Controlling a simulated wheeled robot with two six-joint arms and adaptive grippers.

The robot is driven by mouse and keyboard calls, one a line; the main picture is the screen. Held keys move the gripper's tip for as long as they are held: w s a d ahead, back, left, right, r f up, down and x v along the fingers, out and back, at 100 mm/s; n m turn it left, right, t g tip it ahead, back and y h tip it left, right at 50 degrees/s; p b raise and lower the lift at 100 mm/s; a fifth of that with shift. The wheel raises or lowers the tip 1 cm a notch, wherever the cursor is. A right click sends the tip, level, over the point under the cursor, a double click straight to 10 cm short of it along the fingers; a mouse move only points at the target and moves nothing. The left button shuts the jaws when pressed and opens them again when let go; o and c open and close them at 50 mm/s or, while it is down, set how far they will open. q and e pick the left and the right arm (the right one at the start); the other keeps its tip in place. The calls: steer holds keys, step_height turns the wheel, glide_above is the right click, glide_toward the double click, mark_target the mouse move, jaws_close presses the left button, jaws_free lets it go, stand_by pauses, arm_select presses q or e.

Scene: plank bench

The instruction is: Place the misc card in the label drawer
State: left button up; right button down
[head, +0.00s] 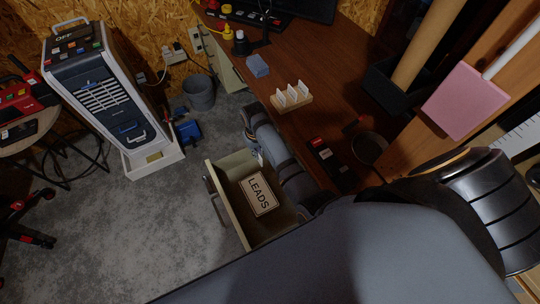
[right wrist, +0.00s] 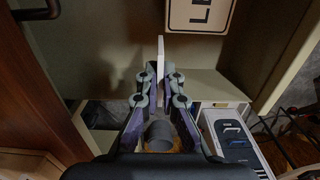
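The label drawer (head: 226,205) is pulled open below the desk, with a handle on its front panel. A tan LEADS label (head: 259,194) lies inside it; part of it shows in the right wrist view (right wrist: 198,14). My right gripper (head: 253,155) is at the drawer's far end, partly hidden by its own arm. In the right wrist view, its fingers (right wrist: 160,75) are shut on a thin white card (right wrist: 161,48), seen edge-on. I cannot read that card, so I cannot tell whether it is the misc card. My left gripper is not in view.
A wooden holder (head: 291,103) with white upright pieces stands on the desk (head: 300,50), near a blue block (head: 257,66). A grey bin (head: 199,92) and a tall white-framed unit (head: 105,95) stand on the floor. Bare concrete lies left of the drawer.

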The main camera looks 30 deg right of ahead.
mark_target(259, 160)
steer(key=shift+s+d+f, duration=0.1)
steer(key=shift+d, duration=0.05)
step_height(259, 160, down, 6)
steer(key=shift+r+b, duration=0.25)
steer(key=shift+b, duration=0.05)
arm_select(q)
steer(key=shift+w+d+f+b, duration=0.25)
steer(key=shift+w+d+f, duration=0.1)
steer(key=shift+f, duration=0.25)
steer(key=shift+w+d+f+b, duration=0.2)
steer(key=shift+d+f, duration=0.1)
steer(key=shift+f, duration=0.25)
arm_select(e)
steer(key=shift+f, duration=2.15)
steer(key=shift+f, duration=0.1)
steer(key=c, duration=1.5)
jaws_free()
